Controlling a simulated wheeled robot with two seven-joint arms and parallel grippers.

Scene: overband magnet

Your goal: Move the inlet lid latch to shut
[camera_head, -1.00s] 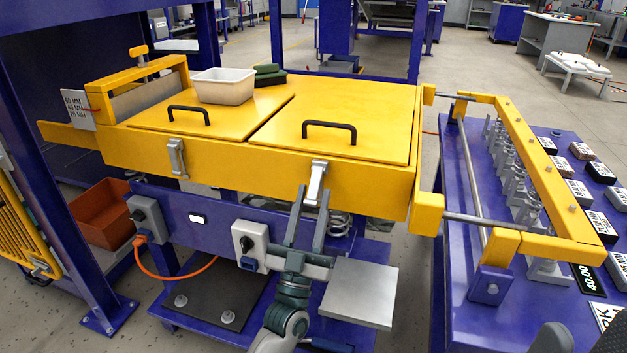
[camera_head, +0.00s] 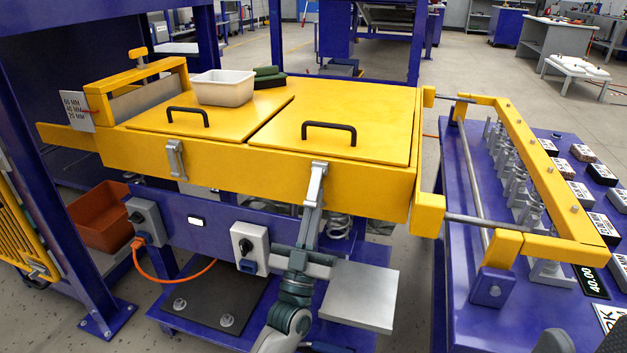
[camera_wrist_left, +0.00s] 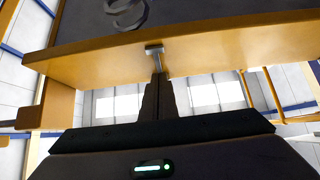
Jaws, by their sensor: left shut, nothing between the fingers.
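The yellow box has two lids with black handles. One metal latch (camera_head: 318,170) is on its front face below the right lid (camera_head: 365,110); another latch (camera_head: 176,158) is below the left lid (camera_head: 210,110). No label shows which is the inlet lid. My left gripper (camera_head: 314,198) points up at the right latch, its fingers together with nothing between them. They hide the latch's lower part. In the left wrist view the fingertips (camera_wrist_left: 158,76) are just below the latch (camera_wrist_left: 154,50); I cannot tell whether they touch. My right gripper is not in view.
A white bin (camera_head: 224,88) and green pads (camera_head: 268,76) sit on the box top. Below the box are a grey switch box (camera_head: 248,246) and a square metal plate (camera_head: 358,296) near my left arm. A yellow frame (camera_head: 545,150) stands over a blue table at right.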

